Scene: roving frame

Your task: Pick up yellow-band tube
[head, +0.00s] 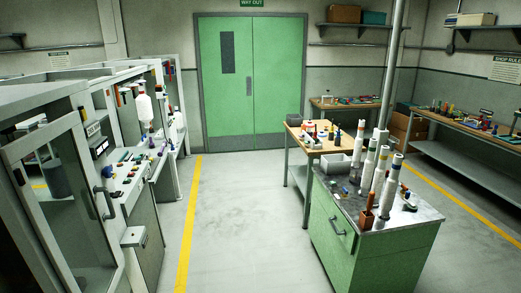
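Several tall white tubes with coloured bands stand upright in a cluster on the green cabinet (335,232) at the right. The bands are small at this distance, and I cannot tell for certain which tube carries the yellow one. Neither of my grippers is in view.
A wooden-topped table (302,129) with small items stands behind the cabinet. A long bench (460,122) runs along the right wall. White cabinets with a glass door (70,200) line the left. The floor (240,225) between is clear, up to green double doors (268,80).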

